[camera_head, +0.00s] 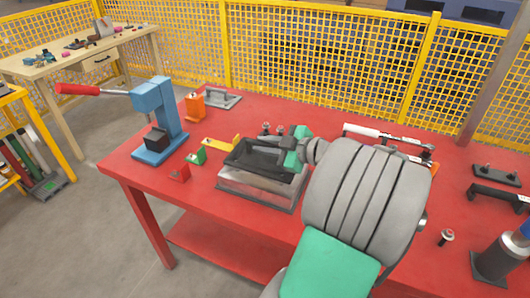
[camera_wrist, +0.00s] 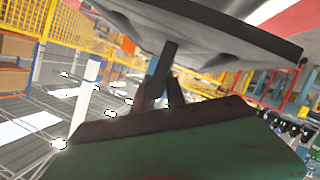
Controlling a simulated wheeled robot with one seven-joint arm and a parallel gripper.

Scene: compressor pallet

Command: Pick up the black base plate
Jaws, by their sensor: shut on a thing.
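The black base plate (camera_head: 262,156) looks like a shallow black frame. In the head view it is at or just over the top of a grey metal block-like pallet (camera_head: 262,189) on the red table; I cannot tell if they touch. My gripper (camera_head: 290,152) comes in from the right and is shut on the plate's right side; its fingertips are partly hidden. In the wrist view the plate's dark underside (camera_wrist: 215,42) fills the top, with my dark gripper fingers (camera_wrist: 163,80) reaching up to it.
A blue press (camera_head: 160,130) with a red handle stands at the table's left. Small red, green, yellow and orange blocks (camera_head: 195,108) lie between. Black brackets (camera_head: 497,175) and a dark cylinder (camera_head: 498,255) stand at the right. A yellow mesh fence (camera_head: 320,50) runs behind.

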